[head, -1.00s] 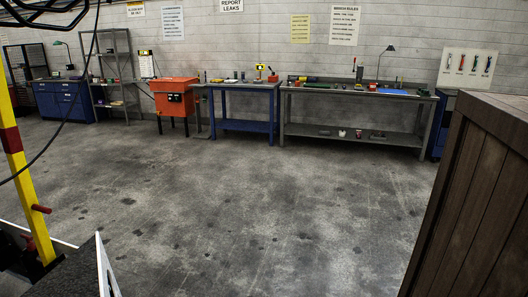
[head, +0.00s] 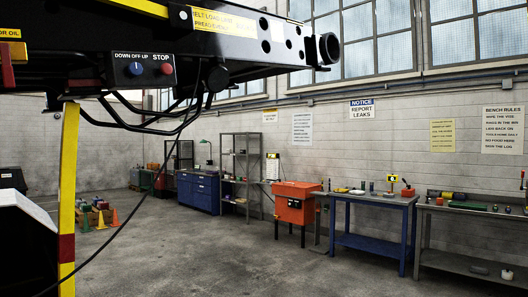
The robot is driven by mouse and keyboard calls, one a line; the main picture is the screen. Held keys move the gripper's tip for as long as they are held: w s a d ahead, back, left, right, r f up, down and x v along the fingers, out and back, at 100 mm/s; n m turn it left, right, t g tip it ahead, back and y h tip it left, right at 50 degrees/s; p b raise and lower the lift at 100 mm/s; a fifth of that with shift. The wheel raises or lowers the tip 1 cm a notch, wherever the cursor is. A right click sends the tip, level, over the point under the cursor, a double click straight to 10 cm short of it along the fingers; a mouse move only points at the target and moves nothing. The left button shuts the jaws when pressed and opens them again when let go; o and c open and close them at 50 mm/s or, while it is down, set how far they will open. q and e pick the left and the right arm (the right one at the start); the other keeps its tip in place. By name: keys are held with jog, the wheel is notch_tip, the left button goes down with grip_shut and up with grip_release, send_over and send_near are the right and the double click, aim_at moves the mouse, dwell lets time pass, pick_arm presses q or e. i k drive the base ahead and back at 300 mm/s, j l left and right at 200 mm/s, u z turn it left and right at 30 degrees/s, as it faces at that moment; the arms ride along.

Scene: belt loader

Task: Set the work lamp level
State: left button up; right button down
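Neither of my grippers is in view. I cannot tell which thing is the work lamp. A small yellow-headed item (head: 392,179) stands on the blue bench (head: 376,199); it is too small to make out whether it is a lamp or how it is tilted. A thin lamp-like shape (head: 208,150) stands on the blue cabinet (head: 198,193) further left, also too small to judge. The black belt loader boom (head: 240,35) crosses the upper left, with a dark round end (head: 327,48).
A yellow post (head: 67,200) and a hanging cable stand close at left. An orange cabinet (head: 296,206), grey shelves (head: 240,170) and a grey bench (head: 470,211) line the wall. The middle floor is clear.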

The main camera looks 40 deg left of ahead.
aim_at(216, 78)
jog(key=i+u, duration=0.4)
jog(key=i, duration=0.35)
jog(key=i+l+u, duration=0.2)
jog(key=i+u, duration=0.15)
jog(key=i, duration=0.35)
jog(key=i+u, duration=0.8)
jog(key=u, duration=0.15)
jog(key=i+l+u, duration=0.25)
jog(key=u, duration=0.25)
jog(key=i+l+u, duration=0.5)
jog(key=i, duration=0.15)
